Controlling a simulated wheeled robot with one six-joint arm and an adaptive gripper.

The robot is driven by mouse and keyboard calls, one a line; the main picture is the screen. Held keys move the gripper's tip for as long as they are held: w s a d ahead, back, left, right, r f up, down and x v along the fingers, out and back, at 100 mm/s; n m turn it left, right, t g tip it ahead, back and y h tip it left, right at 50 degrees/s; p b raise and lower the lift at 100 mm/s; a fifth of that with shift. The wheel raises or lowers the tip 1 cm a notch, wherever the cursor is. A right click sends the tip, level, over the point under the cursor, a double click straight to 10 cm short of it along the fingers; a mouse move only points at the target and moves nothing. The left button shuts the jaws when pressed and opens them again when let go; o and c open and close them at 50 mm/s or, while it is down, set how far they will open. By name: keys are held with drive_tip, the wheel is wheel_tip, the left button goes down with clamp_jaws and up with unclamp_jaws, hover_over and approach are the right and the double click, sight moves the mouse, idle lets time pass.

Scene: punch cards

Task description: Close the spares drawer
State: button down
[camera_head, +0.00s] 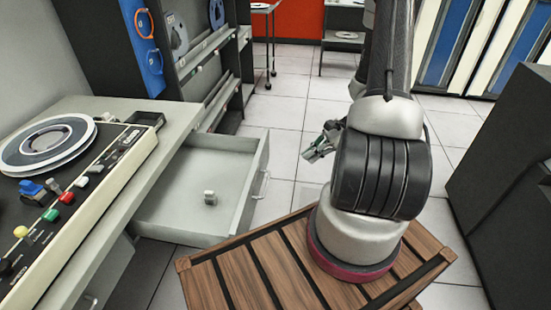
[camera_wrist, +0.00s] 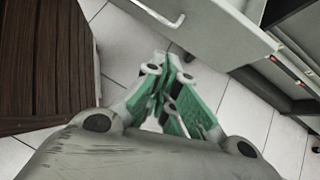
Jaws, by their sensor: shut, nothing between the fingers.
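The spares drawer (camera_head: 181,198) is a light grey open box pulled out from under the desk at the left in the head view. In the wrist view the drawer front (camera_wrist: 219,28) and handle (camera_wrist: 159,15) show at the top. My gripper (camera_head: 312,153) is shut and empty, to the right of the drawer front and apart from it. In the wrist view the green-padded fingers (camera_wrist: 166,72) come together just below the handle in the picture.
A desk (camera_head: 150,190) with a tape reel deck (camera_head: 75,165) stands at the left. My slatted wooden base lies in front. A dark cabinet (camera_head: 505,170) stands at the right. Tiled floor (camera_head: 290,110) is clear beyond the drawer.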

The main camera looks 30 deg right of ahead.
drive_tip(key=w+d+m+t+h, duration=0.1)
drive_tip(key=w+m+t, duration=0.15)
drive_tip(key=w, duration=0.25)
drive_tip(key=m, duration=0.1)
approach(265, 163)
wheel_tip(265, 163, down, 2)
drive_tip(key=a, duration=0.2)
drive_tip(key=shift+w+a+f+g, duration=0.1)
drive_tip(key=shift+w+a+g, duration=0.05)
drive_tip(key=shift+w+a, duration=0.2)
drive_tip(key=shift+w+a+f+g, duration=0.1)
drive_tip(key=shift+w+a, duration=0.1)
drive_tip(key=shift+w, duration=0.3)
drive_tip(key=w+a, duration=0.6)
drive_tip(key=a, duration=0.2)
drive_tip(key=w+a, duration=0.7)
drive_tip(key=a, duration=0.2)
drive_tip(key=w+a, duration=0.6)
drive_tip(key=a, duration=0.3)
drive_tip(key=shift+w, duration=0.2)
drive_tip(key=shift+w+a+r, duration=0.1)
drive_tip(key=shift+w+a, duration=0.2)
drive_tip(key=shift+a, duration=0.1)
